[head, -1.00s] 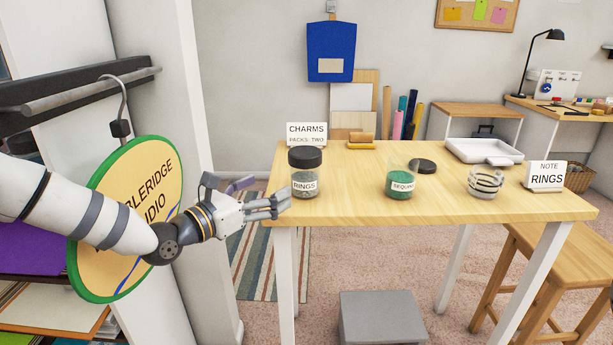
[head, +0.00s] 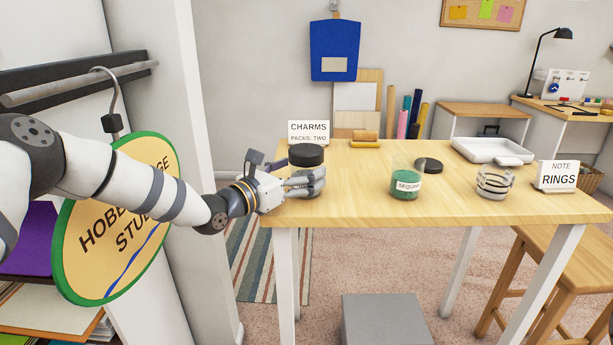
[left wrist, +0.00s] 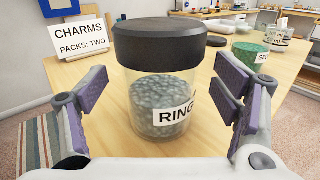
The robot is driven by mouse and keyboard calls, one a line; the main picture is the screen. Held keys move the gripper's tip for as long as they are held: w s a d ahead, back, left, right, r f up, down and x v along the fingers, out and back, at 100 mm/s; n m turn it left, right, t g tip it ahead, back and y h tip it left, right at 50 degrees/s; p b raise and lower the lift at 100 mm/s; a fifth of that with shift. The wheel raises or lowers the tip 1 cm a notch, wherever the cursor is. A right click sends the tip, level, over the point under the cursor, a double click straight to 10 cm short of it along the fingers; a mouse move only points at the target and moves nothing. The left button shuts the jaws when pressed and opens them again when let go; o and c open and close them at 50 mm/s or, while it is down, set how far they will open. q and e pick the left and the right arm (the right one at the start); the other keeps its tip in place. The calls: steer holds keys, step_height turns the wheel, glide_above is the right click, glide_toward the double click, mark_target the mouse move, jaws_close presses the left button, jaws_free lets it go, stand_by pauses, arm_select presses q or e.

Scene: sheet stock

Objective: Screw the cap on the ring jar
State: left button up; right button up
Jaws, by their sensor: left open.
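The ring jar (left wrist: 158,108) is a clear upright glass jar with grey rings inside and a "RINGS" label. Its black cap (left wrist: 168,42) sits level on top; I cannot tell how tightly it is screwed. In the head view the cap (head: 306,155) shows above my left gripper (head: 306,182), which hides most of the jar body. My left gripper is open, with one purple-padded finger on each side of the jar in the left wrist view (left wrist: 160,92). A gap shows between the pads and the glass. My right gripper is not in view.
A "CHARMS" sign (head: 308,131) stands behind the jar. To the right are an open sequin jar (head: 407,180), a loose black lid (head: 428,166), a glass with striped bands (head: 495,182), a white tray (head: 490,150) and a "RINGS" note (head: 557,176). The table's front centre is clear.

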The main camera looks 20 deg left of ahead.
arm_select(q)
steer(key=shift+w+d+f, duration=0.35)
steer(key=shift+w+f, duration=0.05)
steer(key=shift+w, duration=0.3)
steer(key=shift+w+d+r, duration=0.1)
steer(key=shift+w+d, duration=0.05)
steer(key=shift+w, duration=0.1)
steer(key=shift+w+r, duration=0.1)
steer(key=shift+r, duration=0.15)
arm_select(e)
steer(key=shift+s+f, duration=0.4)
arm_select(q)
steer(key=c, duration=1.6)
steer(key=shift+r, duration=0.1)
